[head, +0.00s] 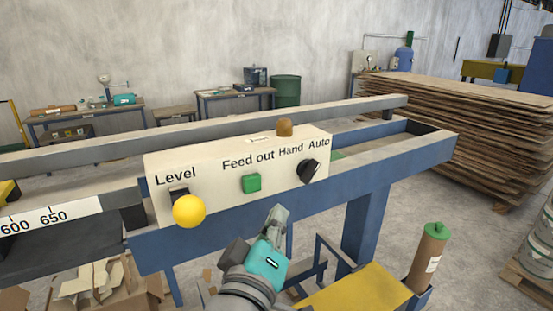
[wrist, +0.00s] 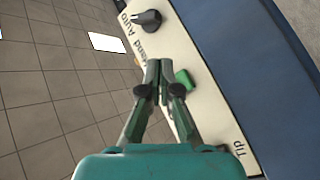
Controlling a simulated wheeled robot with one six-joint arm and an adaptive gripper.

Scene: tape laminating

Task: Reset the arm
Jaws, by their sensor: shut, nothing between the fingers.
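My gripper (head: 277,218) is shut and empty. In the head view it is in front of the machine's control panel (head: 215,200), below the green Feed out button (head: 251,183) and apart from it. In the wrist view my gripper (wrist: 158,66) points along the cream panel (wrist: 190,55), its tips beside the green button (wrist: 184,79). The black Hand/Auto knob (head: 309,171) is right of the button, and it also shows in the wrist view (wrist: 147,19). The Level control with a yellow ball (head: 189,211) is at the panel's left.
The blue machine frame (head: 405,180) runs across the view. A brown roll with a green top (head: 430,255) stands at the lower right by a yellow surface (head: 355,290). Cardboard (head: 100,285) lies at lower left. Stacked boards (head: 460,120) and workbenches (head: 235,94) are farther back.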

